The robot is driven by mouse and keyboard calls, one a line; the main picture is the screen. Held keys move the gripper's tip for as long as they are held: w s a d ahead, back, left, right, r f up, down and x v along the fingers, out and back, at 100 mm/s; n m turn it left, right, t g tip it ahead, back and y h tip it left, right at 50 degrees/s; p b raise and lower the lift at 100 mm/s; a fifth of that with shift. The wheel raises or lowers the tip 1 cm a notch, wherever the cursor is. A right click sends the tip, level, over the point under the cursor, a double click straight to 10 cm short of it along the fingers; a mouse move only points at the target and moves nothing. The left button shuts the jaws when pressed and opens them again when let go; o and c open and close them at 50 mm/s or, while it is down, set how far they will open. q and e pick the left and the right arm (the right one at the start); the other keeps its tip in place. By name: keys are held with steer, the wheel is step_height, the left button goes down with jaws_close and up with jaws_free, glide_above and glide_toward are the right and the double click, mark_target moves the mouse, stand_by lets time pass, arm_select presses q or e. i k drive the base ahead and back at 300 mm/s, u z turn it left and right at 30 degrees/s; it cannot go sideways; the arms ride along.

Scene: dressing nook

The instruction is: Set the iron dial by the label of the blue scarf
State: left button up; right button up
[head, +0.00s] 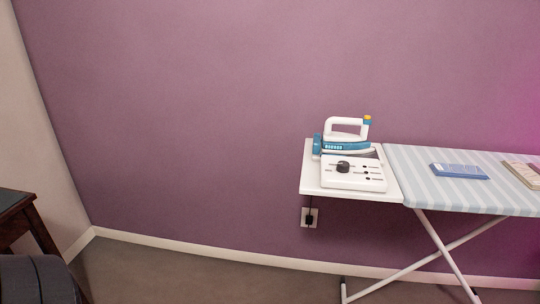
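The iron (347,137), white and blue with a yellow button, rests on its white station on a white shelf at the left end of the ironing board. The black dial (343,167) is on the station's front panel (353,183); its setting is too small to read. A folded blue scarf (459,171) lies flat on the striped board. A pale patch shows along it, but no label can be read. Neither of my grippers is in view.
The striped ironing board (415,172) runs off the right edge on crossed white legs. A folded beige item (524,172) lies right of the scarf. A plug sits in a wall socket (305,217) below the shelf. A dark wooden table (22,222) stands at left. Floor between is clear.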

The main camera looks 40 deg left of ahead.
mark_target(343, 166)
steer(key=u, duration=1.5)
steer(key=i, duration=0.35)
steer(key=z, duration=0.05)
